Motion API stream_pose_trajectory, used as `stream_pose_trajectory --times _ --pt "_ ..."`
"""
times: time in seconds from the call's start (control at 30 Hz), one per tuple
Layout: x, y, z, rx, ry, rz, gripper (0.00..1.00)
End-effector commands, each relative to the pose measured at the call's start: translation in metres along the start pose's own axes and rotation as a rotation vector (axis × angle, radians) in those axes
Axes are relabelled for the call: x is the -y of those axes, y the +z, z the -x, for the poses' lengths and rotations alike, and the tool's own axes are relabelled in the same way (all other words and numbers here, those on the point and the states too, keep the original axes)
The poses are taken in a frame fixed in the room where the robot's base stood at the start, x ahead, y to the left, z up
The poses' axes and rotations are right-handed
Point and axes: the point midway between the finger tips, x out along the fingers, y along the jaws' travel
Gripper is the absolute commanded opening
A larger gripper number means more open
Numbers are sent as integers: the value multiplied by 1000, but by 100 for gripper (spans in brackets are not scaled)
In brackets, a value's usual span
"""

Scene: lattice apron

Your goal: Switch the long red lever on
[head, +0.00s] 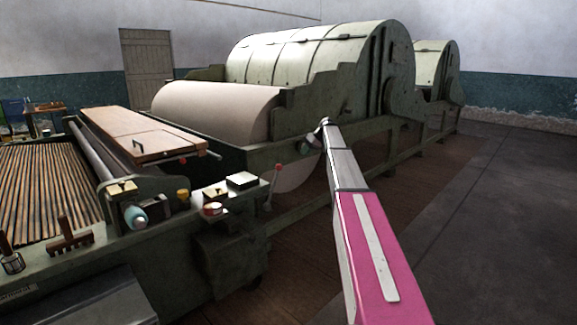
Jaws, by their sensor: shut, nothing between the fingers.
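A thin lever with a red knob (279,167) stands at the right end of the machine's near side frame, leaning slightly right. Its rod runs down beside the green frame. This is the only red-tipped lever that I make out, and its on or off marking is not readable. My gripper (324,122) is at the far end of my pink and grey arm, above and to the right of the red knob and apart from it. It looks small and closed, with nothing visible in it.
A dark knob (305,147) on a short rod sits close to my gripper. Floor at right is clear.

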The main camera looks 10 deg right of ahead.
Motion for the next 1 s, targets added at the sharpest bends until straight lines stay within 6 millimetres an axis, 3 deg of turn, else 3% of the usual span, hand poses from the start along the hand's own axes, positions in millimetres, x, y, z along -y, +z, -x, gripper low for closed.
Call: stream_pose_trajectory --times 0.33,0.87,1.0 --pt "0 0 -12 1 0 -1 0" --pt "1 1 -105 2 0 -2 0" --pt "23 -1 -109 1 1 0 0"
